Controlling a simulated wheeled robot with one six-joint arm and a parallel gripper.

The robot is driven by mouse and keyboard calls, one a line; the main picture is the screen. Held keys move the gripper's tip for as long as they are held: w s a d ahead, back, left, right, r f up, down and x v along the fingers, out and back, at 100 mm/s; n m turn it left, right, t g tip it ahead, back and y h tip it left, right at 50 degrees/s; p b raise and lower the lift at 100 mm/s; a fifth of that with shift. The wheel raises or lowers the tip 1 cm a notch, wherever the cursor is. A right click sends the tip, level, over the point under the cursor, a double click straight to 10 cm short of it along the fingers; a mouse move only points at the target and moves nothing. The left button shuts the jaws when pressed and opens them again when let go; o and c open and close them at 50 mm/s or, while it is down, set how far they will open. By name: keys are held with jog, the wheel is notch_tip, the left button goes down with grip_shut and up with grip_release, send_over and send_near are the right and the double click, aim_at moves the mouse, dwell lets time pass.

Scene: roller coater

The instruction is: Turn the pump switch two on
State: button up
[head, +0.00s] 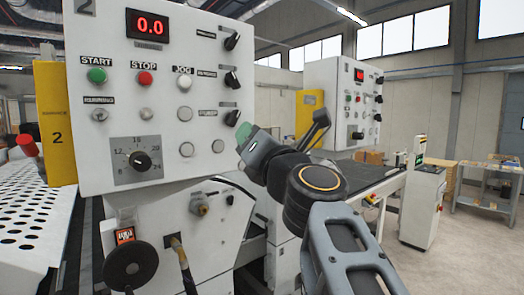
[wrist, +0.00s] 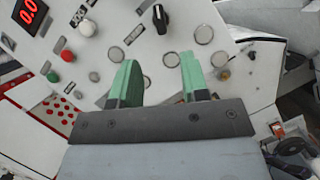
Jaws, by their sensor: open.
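The panel marked 2 (head: 110,60) carries a column of black rotary switches on its right side: an upper (head: 232,41), a middle (head: 232,80) and a lower one (head: 231,117). Their labels are too small to read, so I cannot tell which is the pump switch. My gripper (head: 243,132) is at the panel's lower right, near the lower switch. In the wrist view my gripper (wrist: 158,75) has its green fingers apart with nothing held between them.
The panel has a red display (head: 147,24), a green start button (head: 96,75), a red stop button (head: 145,78) and a black dial (head: 139,160). A black handwheel (head: 130,267) sticks out below. A second panel (head: 322,95) stands behind my arm at right.

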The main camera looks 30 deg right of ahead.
jog(key=shift+v, duration=1.75)
jog(key=w+a+f+n+g+y+b, duration=0.2)
jog(key=f+n+g, duration=0.6)
jog(key=f+n, duration=1.45)
jog(key=s+a+f+n+g, duration=0.1)
jog(key=a+f+n+g, duration=0.1)
jog(key=f+n, duration=0.5)
jog(key=s+a+f+n+g+b, duration=0.1)
jog(key=s+a+f+n+g, duration=0.1)
jog(key=f+n+g, duration=0.2)
jog(key=s+a+f+n+g, duration=0.1)
jog(key=s+f+n+g, duration=0.1)
jog(key=f+n, duration=0.8)
jog(key=shift+a+f+g, duration=0.4)
jog(key=shift+g, duration=0.1)
